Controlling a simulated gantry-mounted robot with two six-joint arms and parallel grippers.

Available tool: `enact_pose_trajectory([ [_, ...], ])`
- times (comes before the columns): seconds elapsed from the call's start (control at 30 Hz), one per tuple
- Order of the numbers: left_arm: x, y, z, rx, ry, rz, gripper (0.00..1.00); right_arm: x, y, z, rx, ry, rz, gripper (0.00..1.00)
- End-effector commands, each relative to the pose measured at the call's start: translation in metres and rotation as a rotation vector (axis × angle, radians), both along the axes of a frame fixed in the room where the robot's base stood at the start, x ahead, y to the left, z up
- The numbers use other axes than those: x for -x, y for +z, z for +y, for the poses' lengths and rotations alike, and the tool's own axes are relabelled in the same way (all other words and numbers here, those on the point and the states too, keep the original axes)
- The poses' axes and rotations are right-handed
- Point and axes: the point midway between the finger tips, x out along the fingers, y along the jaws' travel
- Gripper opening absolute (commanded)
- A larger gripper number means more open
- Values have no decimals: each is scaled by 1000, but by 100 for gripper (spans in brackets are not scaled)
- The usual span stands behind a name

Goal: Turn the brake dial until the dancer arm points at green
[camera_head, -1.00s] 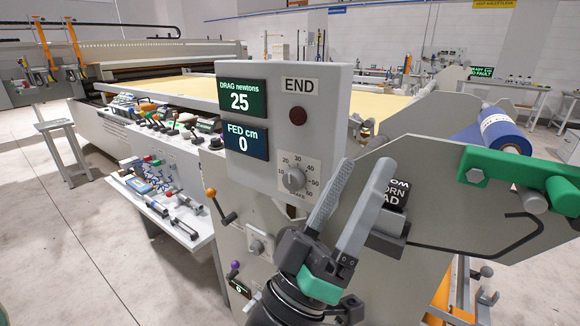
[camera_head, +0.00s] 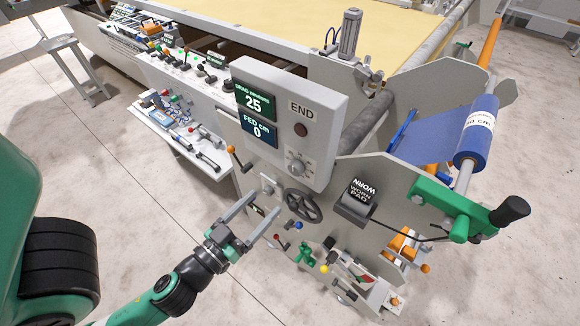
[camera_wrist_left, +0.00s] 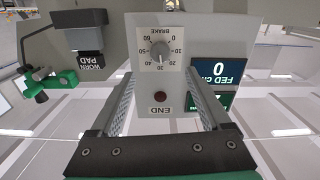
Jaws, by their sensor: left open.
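The brake dial (camera_head: 295,168) is a round grey knob low on the grey control box (camera_head: 318,120). In the left wrist view the dial (camera_wrist_left: 161,51) appears upside down inside its numbered scale. Its exact pointer reading is hard to tell. My left gripper (camera_head: 263,204) is open and empty, below and left of the dial in the head view and apart from it. In the wrist view its two fingers frame the lower box face, with the dial beyond the tips. I cannot make out the dancer arm or a green target mark for certain.
The screens (camera_head: 255,101) read 25 newtons and 0 cm. A black handwheel (camera_head: 301,205) and small coloured levers sit below the box. A WORN PAD block (camera_head: 356,203), a green bracket with a black handle (camera_head: 462,218) and a blue roll (camera_head: 477,130) are to the right.

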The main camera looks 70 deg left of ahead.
Motion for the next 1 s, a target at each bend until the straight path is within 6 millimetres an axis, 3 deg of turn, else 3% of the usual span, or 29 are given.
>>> enact_pose_trajectory([
  [0.27, -26, 7, 19, -1, 7, -8, 81, 0, 19, 0, 0, 0, 0, 81],
  [0.37, -49, 12, 32, -1, 5, -6, 81, 0, 45, 0, 0, 0, -1, 81],
  [0.6, -87, 5, 55, -2, 0, -5, 81, 0, 62, 0, 0, 0, -1, 81],
  [1.0, -97, 1, 60, -1, -1, -3, 81, 0, 63, 0, 0, 0, 0, 81],
])
